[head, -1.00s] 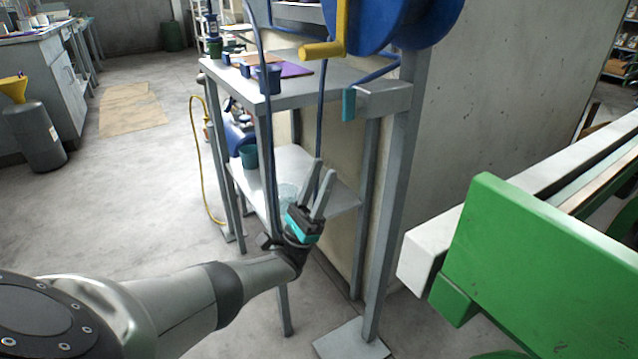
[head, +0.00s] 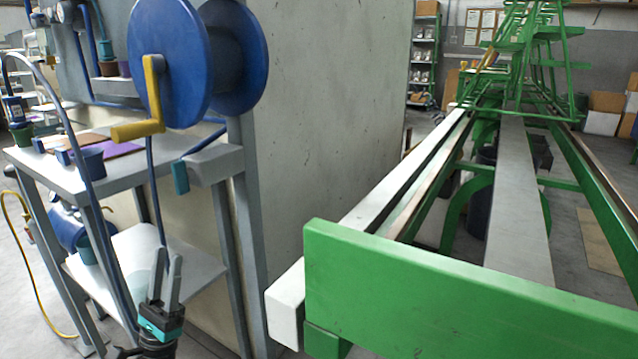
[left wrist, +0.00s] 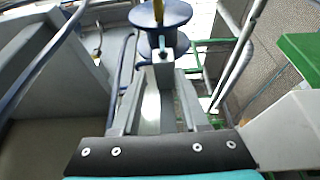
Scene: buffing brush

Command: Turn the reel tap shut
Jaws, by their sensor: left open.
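The blue hose reel (head: 178,62) with a yellow crank (head: 150,98) is at upper left in the head view. Below it, a grey block (head: 214,165) on the post carries a short teal piece (head: 180,178), which looks like the tap lever and hangs downward. My left gripper (head: 168,256) is open and empty, fingers pointing up, below the teal piece and apart from it. In the left wrist view the reel (left wrist: 160,16) shows at top centre, beyond the open fingers. My right gripper is out of view.
A grey bench (head: 118,162) with small pots and a lower shelf (head: 205,262) stand left of the post. Blue hoses hang near my gripper. A green frame (head: 450,300) with a white beam end (head: 286,306) fills the right. A bare wall panel stands behind the post.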

